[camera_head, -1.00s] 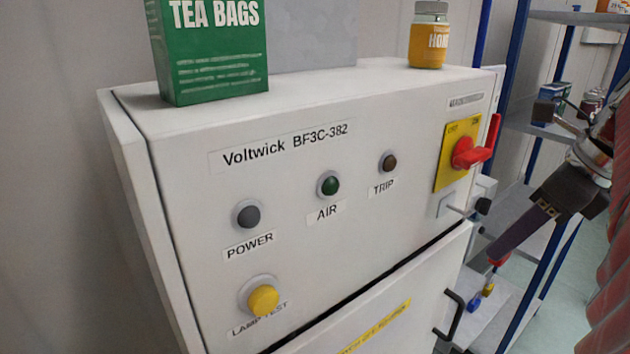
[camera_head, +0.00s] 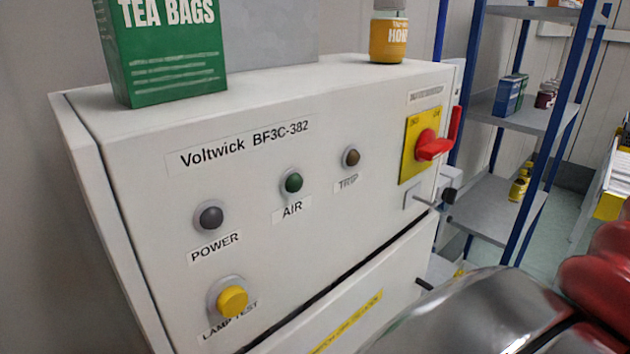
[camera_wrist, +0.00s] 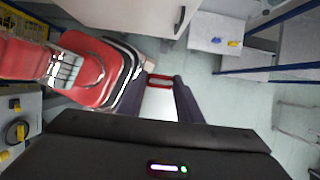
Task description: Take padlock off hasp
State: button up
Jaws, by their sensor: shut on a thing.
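The white cabinet (camera_head: 300,110) carries a yellow plate with a red switch handle (camera_head: 432,146) at its right. The gripper is not in the head view.
A tea box (camera_head: 168,55) and a honey jar (camera_head: 388,35) stand on the cabinet. A blue-posted shelf rack (camera_head: 500,205) stands to the right. In the wrist view, blue and yellow items lie on a pale surface (camera_wrist: 205,30). Grey floor is clear beneath the gripper.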

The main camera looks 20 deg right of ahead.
jog(key=s+d, duration=0.3)
jog(key=s, duration=0.7)
jog(key=s+d, duration=0.4)
jog(key=s, duration=0.6)
